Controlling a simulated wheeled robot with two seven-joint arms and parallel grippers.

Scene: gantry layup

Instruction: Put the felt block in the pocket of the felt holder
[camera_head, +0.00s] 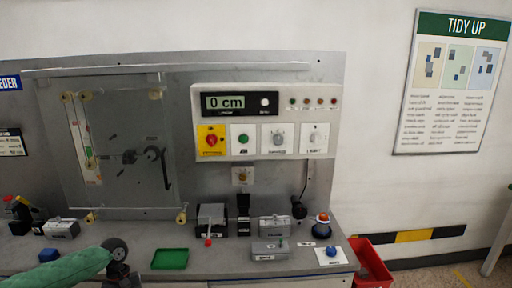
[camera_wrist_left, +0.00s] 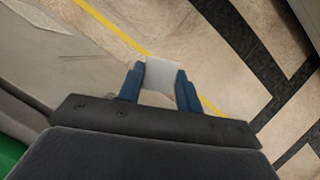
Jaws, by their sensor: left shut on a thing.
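My left gripper (camera_wrist_left: 161,72) has blue fingers and is shut on a pale grey-white block (camera_wrist_left: 160,83), which appears to be the felt block. In the left wrist view the block sits between the fingertips, with floor behind it. In the head view my green left arm comes in at the lower left, and the fingers and block are not visible there. I cannot pick out the felt holder or its pocket with certainty in either view. My right gripper is not in view.
The grey bench carries a green tray (camera_head: 170,258), grey boxes (camera_head: 274,226) (camera_head: 269,249), a lever device (camera_head: 210,219) and a blue knob on a white card (camera_head: 331,252). A panel (camera_head: 263,121) stands behind. A red bin (camera_head: 371,264) is at the right.

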